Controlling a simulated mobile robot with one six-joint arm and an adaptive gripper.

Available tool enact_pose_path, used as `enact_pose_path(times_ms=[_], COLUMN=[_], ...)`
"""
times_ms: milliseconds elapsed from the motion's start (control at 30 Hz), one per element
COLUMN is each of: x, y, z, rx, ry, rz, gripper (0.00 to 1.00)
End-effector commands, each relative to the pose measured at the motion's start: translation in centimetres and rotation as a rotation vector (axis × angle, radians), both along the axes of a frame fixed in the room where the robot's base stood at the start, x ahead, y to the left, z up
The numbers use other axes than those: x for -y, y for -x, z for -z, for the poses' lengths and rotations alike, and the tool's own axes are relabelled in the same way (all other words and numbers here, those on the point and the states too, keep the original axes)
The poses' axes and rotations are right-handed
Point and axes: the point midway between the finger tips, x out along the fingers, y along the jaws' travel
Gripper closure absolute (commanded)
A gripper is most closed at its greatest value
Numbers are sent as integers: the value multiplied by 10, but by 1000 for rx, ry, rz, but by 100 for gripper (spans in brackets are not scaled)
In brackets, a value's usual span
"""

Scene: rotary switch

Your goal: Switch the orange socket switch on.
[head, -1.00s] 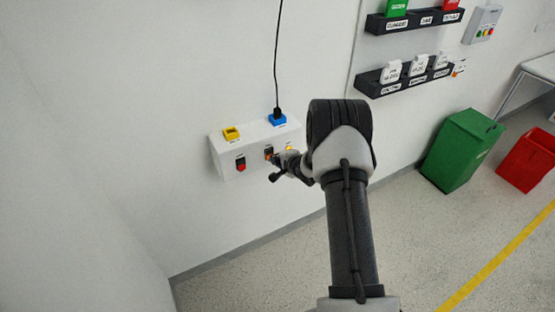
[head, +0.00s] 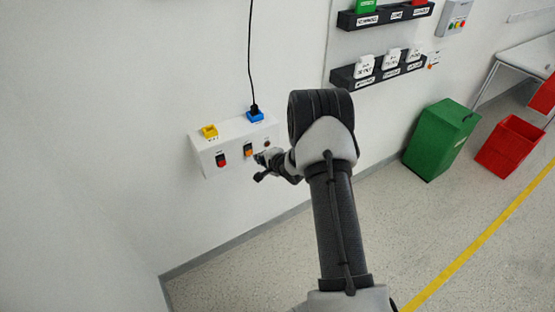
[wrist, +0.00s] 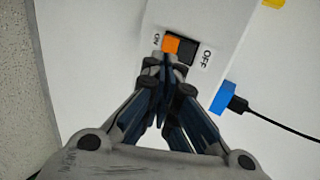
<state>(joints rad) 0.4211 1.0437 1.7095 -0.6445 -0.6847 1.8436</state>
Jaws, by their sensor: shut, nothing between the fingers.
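The orange switch (head: 249,150) sits on the front of the white wall box (head: 205,166), to the right of a red switch. In the wrist view, the orange part of the switch (wrist: 171,44) is on the side marked ON, and a black part is on the side marked OFF. My gripper (head: 260,162) is shut and empty, just right of and below the switch in the head view. In the wrist view its fingertips (wrist: 164,62) are close to the switch's lower edge; I cannot tell whether they touch it.
A red switch (head: 221,160), a yellow socket (head: 210,131) and a blue socket (head: 255,116) with a black plug and cable are on the box. Labelled black racks (head: 378,73) hang to the right. Green and red bins stand on the floor.

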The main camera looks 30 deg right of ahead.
Motion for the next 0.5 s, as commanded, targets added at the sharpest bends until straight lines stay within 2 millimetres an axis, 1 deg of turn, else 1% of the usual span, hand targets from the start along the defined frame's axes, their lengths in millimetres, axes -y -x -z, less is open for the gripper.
enact_pose_path(times_ms=[33,200,333,500], x=[4,5,6,6], y=[12,43,61,72], z=[-15,-36,-47,-55], rx=[2,1,1,2], ry=[0,0,0,0], rz=[7,6,6,4], gripper=[100,100,100,100])
